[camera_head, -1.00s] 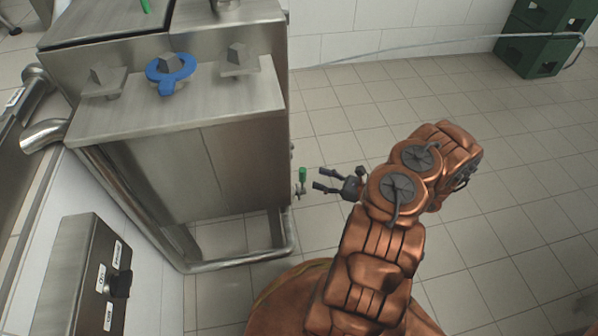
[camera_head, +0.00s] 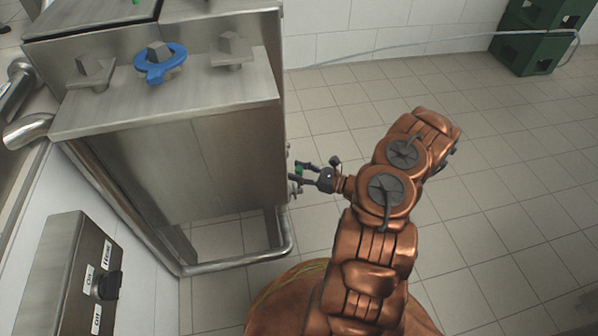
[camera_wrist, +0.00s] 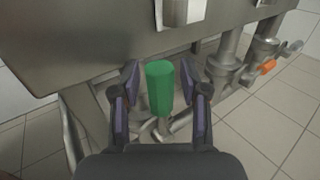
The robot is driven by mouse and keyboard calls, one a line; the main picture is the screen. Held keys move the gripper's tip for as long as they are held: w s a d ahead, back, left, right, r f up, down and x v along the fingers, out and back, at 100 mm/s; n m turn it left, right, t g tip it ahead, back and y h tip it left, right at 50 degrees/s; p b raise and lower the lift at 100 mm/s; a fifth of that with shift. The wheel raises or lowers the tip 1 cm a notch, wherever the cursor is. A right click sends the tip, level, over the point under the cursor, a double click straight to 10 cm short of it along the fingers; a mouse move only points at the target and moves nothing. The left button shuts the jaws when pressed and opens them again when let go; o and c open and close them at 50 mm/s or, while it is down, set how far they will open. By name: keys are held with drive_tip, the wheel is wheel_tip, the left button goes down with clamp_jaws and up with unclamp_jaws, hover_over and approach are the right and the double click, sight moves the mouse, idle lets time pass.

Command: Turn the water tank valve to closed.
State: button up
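The valve has a green handle (camera_head: 299,168) low on the right side of the steel tank (camera_head: 235,160). In the wrist view the green handle (camera_wrist: 160,88) is an upright cylinder on a metal fitting, near the middle of the picture. My gripper (camera_head: 296,171) is at the handle, partly covering it in the head view. In the wrist view my gripper (camera_wrist: 160,80) is open, with one finger on each side of the handle. Gaps show between the handle and both fingers.
Pipes and an orange handle (camera_wrist: 267,67) are at the right in the wrist view. A blue knob (camera_head: 160,62) sits on the tank's upper front. A switch box (camera_head: 75,275) is on the left wall. Green crates (camera_head: 535,35) stand far right. The tiled floor on the right is clear.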

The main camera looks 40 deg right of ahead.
clamp_jaws()
drive_tip(key=shift+w+r, duration=0.1)
idle(0.5)
